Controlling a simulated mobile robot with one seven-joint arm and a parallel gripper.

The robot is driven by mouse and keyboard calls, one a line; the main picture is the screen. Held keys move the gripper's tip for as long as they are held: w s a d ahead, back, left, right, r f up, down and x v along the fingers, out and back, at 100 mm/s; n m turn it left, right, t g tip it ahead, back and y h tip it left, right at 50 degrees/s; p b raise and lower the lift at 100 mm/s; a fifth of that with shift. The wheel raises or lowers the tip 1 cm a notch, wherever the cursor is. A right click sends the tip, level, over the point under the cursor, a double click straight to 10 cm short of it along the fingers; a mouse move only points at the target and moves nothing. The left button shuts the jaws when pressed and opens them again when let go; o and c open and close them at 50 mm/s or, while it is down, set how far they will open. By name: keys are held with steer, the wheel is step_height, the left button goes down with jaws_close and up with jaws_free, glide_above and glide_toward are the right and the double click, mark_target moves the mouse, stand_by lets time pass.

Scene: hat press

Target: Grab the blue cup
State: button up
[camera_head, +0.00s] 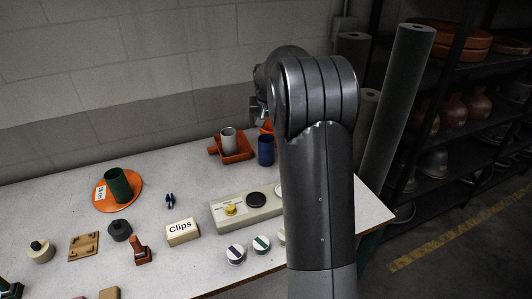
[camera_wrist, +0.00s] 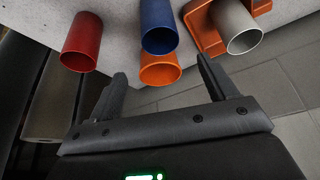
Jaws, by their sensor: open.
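The blue cup (camera_head: 266,151) stands upright on the white table, just right of an orange tray, close to my arm. In the wrist view the blue cup (camera_wrist: 158,22) is at the top centre, with an orange cup (camera_wrist: 160,70) just below it in the picture. My gripper (camera_wrist: 161,67) is open and empty. Its two fingers point toward the cups, and the blue cup lies beyond the fingertips, roughly in line with the gap. In the head view my gripper is mostly hidden behind my arm.
A red cup (camera_wrist: 82,42) stands to the left in the wrist view. A grey cup (camera_head: 229,139) stands in the orange tray (camera_head: 239,156). A control panel (camera_head: 270,213), a clips box (camera_head: 182,232) and a green cup (camera_head: 118,184) are also on the table (camera_head: 185,157).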

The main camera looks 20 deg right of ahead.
mark_target(266, 139)
steer(key=x, duration=1)
steer(key=shift+a+f, duration=0.1)
steer(key=shift+f, duration=0.35)
steer(key=c, duration=1.4)
steer(key=shift+r, duration=0.1)
